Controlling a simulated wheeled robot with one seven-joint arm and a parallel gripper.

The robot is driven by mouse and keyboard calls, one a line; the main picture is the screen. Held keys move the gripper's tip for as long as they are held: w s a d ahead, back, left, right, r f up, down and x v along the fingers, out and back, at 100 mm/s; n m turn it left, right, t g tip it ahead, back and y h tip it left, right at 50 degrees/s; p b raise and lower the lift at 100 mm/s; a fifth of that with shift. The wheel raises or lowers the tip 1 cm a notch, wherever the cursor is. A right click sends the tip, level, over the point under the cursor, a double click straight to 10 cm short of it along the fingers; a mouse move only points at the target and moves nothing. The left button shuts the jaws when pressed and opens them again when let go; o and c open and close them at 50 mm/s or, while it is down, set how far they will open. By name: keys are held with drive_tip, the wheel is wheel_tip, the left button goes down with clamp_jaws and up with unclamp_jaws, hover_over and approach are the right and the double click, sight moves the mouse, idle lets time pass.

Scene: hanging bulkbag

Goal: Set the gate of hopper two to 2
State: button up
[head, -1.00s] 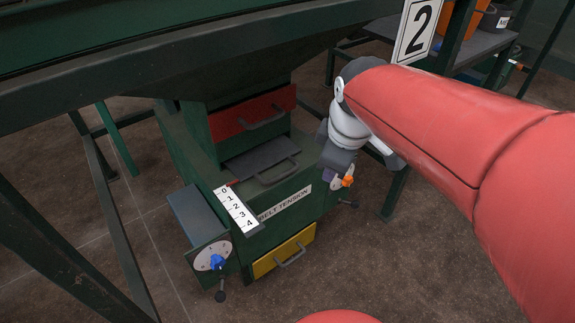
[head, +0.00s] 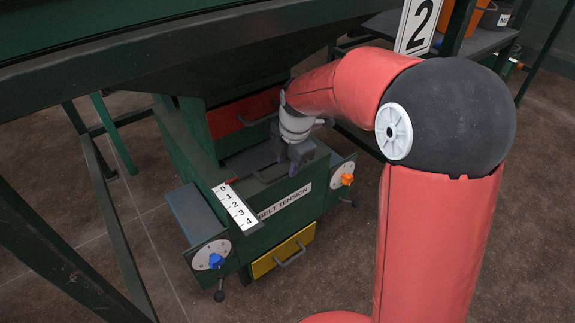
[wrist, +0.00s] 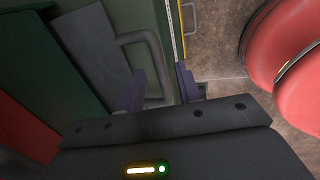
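The grey gate plate (head: 247,160) of the hopper marked by the 2 sign (head: 419,24) lies below the red panel in the head view, partly hidden by my gripper (head: 293,168). A white scale (head: 234,207) numbered 0 to 4 stands at its front left, with a small red pointer near the 0 end. In the wrist view the gate plate (wrist: 92,48) has a grey loop handle (wrist: 157,68). My gripper (wrist: 161,88) is open, its purple fingers apart on either side of the handle's bar. I cannot tell whether either finger touches it.
A red drawer (head: 228,122) is above the gate and a yellow drawer (head: 264,266) below. A blue-knob dial (head: 213,255) is at left, an orange-knob dial (head: 343,178) at right. Green frame beams cross above and left. Floor in front is bare.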

drive_tip(key=shift+w+a+f, duration=0.1)
drive_tip(key=shift+f, duration=0.6)
clamp_jaws()
drive_tip(key=s+d+b, duration=0.1)
drive_tip(key=s+d, duration=0.2)
drive_tip(key=s, duration=0.2)
drive_tip(key=shift+d, duration=0.25)
